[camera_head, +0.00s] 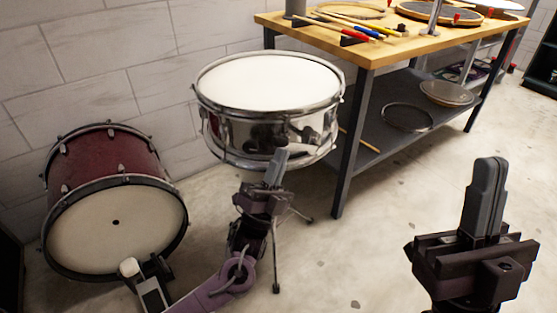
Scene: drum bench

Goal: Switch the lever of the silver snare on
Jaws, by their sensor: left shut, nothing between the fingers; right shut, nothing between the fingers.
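The silver snare (267,83) stands on a stand in the middle of the camera_head view, with a white head and a shiny chrome shell. My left gripper (277,165) is shut and empty. It is in front of the lower part of the snare's shell in the picture; I cannot tell whether it touches. The lever cannot be made out; my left gripper and its reflection cover part of the shell there. My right gripper (487,185) is shut and empty, raised at the right, apart from the snare.
A dark red bass drum (114,226) sits on the floor at the left. A wooden workbench (372,52) with drumsticks (352,30) and drum parts stands behind right of the snare, a cymbal (446,93) on its lower shelf. The floor between my grippers is clear.

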